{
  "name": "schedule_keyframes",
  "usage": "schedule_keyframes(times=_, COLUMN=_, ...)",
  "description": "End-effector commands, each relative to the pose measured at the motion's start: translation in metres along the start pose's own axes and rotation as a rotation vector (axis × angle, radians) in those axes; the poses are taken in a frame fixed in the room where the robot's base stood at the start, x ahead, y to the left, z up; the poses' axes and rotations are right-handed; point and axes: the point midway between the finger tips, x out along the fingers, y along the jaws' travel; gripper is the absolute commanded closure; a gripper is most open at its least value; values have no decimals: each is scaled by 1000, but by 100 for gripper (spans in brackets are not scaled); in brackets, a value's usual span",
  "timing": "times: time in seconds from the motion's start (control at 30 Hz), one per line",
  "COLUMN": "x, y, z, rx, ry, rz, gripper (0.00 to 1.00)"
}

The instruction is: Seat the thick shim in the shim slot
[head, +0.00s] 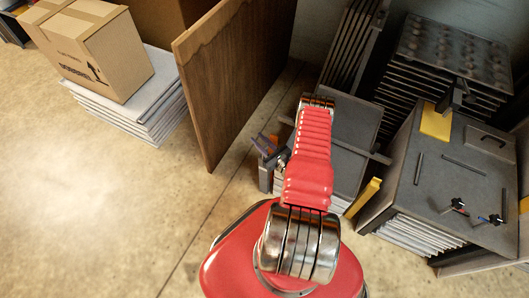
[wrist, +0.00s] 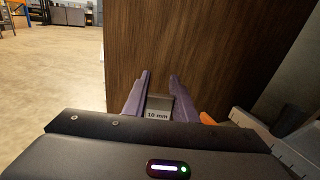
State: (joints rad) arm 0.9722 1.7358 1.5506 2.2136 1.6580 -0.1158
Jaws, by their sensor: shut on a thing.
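My gripper (wrist: 160,78) has two purple fingers, shut on a grey shim (wrist: 158,104) marked "10 mm" in the wrist view. The shim sits low between the fingers, and its lower part is hidden by the gripper body. In the head view my gripper (head: 264,144) shows as small purple fingers left of my red arm, which hides part of it. The shim cannot be made out there. I cannot pick out the shim slot with certainty in either view.
A wooden panel (head: 228,75) stands left of my gripper and fills much of the wrist view (wrist: 210,50). A dark grey machine (head: 460,185) stands at the right, with a yellow bar (head: 364,197) beside it. A cardboard box (head: 95,50) sits far left. The left floor is clear.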

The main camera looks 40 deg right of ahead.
Motion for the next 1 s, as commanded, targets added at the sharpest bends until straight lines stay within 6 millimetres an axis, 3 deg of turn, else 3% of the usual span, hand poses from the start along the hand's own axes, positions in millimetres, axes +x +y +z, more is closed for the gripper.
schedule_keyframes(times=0.17, x=0, y=0, z=0, rx=0, ry=0, rz=0, gripper=100)
schedule_keyframes(times=0.57, x=0, y=-1, z=3, rx=0, ry=-1, rz=-1, gripper=100)
schedule_keyframes(times=0.77, x=0, y=-1, z=18, rx=0, ry=-1, rz=-1, gripper=100)
schedule_keyframes(times=1.0, x=0, y=-2, z=51, rx=-2, ry=-2, rz=-1, gripper=100)
